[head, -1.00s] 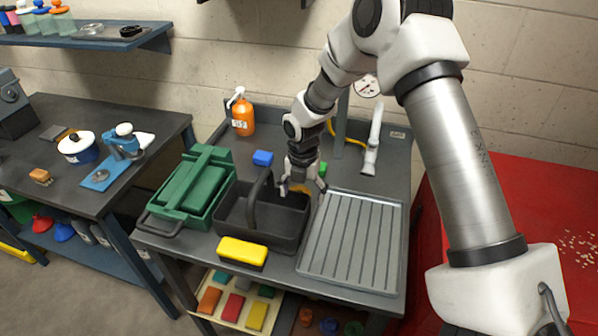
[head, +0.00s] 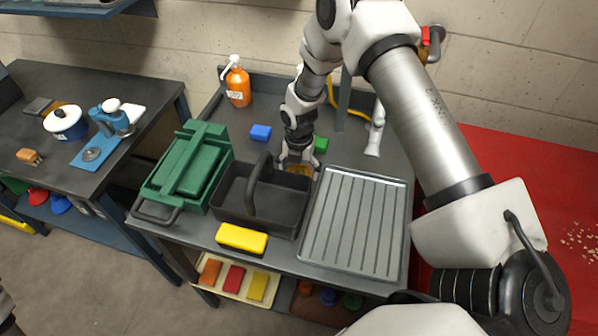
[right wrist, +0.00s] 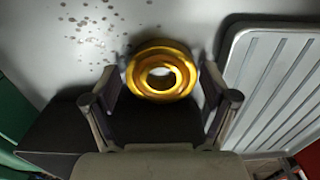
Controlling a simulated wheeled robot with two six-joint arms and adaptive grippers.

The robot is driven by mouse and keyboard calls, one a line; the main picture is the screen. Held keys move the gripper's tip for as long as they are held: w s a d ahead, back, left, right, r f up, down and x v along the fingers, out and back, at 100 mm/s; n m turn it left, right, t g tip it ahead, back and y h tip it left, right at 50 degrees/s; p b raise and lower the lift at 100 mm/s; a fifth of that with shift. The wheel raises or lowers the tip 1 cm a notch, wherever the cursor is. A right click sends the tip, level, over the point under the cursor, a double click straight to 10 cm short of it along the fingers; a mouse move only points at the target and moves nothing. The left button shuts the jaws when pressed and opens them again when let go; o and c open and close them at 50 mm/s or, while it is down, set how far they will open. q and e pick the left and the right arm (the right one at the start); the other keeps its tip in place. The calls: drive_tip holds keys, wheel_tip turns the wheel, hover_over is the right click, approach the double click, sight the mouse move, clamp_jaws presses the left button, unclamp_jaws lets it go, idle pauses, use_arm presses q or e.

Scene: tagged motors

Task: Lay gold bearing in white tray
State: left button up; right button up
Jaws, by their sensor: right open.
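The gold bearing (head: 300,170) is a shiny ring at the far right corner of the black caddy in the head view, partly hidden by my right gripper. In the right wrist view the bearing (right wrist: 160,71) lies flat on a grey, speckled surface. My right gripper (right wrist: 160,80) is open, with one finger on each side of the bearing; I cannot tell whether they touch it. The right gripper (head: 298,162) points down in the head view. A pale grey ribbed tray (head: 355,225) lies empty to its right. I cannot tell if this is the white tray. My left gripper is not in view.
The black caddy (head: 230,205) with its tall handle stands close to the gripper. A green toolbox (head: 165,182), yellow block (head: 241,238), blue block (head: 260,132), green block (head: 321,145) and orange bottle (head: 238,85) stand around it. A cream board (head: 238,281) bears coloured blocks below.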

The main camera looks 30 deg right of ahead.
drive_tip(key=shift+s+r, duration=0.1)
drive_tip(key=shift+s, duration=0.05)
drive_tip(key=shift+c, duration=1.4)
drive_tip(key=shift+s+a+r, duration=0.1)
drive_tip(key=shift+a+r, duration=0.05)
drive_tip(key=c, duration=0.9)
drive_tip(key=shift+r, duration=0.4)
wheel_tip(320, 180, up, 9)
drive_tip(key=b, duration=0.2)
drive_tip(key=shift+b, duration=0.4)
